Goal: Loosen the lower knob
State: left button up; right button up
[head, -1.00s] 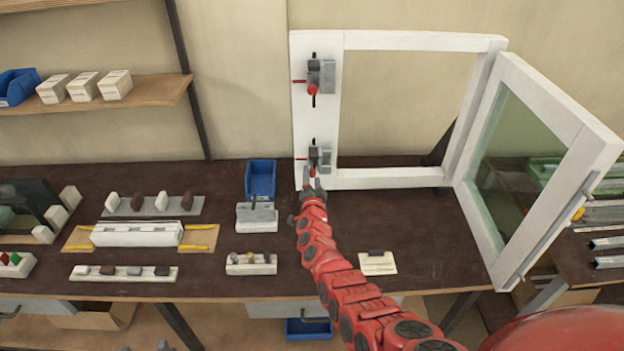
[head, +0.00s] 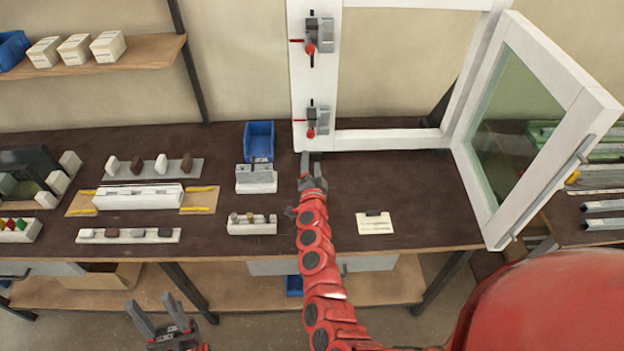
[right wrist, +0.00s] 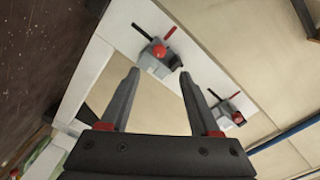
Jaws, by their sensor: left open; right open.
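A white window frame (head: 300,85) stands on the bench with two grey clamps on its left upright. The lower clamp has a red lower knob (head: 311,133); in the right wrist view the lower knob (right wrist: 159,51) shows as a red ball just beyond the fingertips. The upper clamp has a red upper knob (head: 310,48), also in the right wrist view (right wrist: 238,117). My right gripper (head: 311,162) is open and empty, just below the lower knob and apart from it. My left gripper (head: 158,312) is open and empty, low in front of the bench.
The glazed sash (head: 525,130) stands swung open on the right. A blue bin (head: 259,140), a grey fixture (head: 256,180) and a small block rack (head: 251,225) are left of my right arm. A paper card (head: 375,223) lies right of it.

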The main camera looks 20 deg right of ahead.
jog(key=shift+b+v, duration=0.75)
jog(key=shift+v, duration=2.2)
